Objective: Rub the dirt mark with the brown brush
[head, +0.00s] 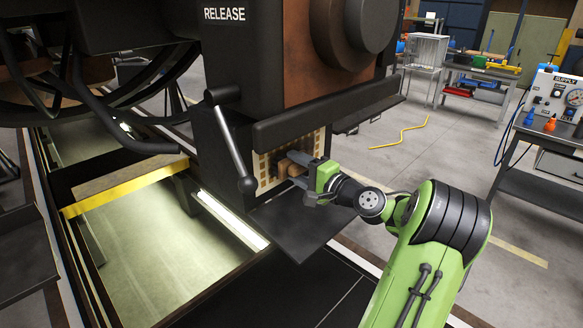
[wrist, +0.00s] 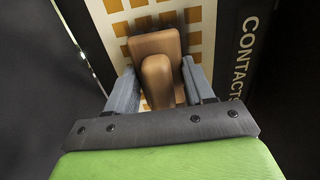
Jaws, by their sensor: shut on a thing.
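My gripper (wrist: 155,88) is shut on the brown brush (wrist: 156,42), with one grey finger on each side of its rounded handle. The brush's block end is against or very close to a pale panel (wrist: 107,31) with brown-orange squares, beside the word CONTACTS. In the head view, my gripper (head: 301,172) reaches into the recess under the dark housing, and the panel (head: 262,171) shows left of it. The brush (head: 297,164) is mostly hidden there by the fingers. I cannot make out the dirt mark; the brush may cover it.
A dark shelf (head: 303,226) juts out below my gripper. A lit pit with a yellow edge (head: 127,187) lies at left. A bench with a supply unit (head: 556,97) stands at right.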

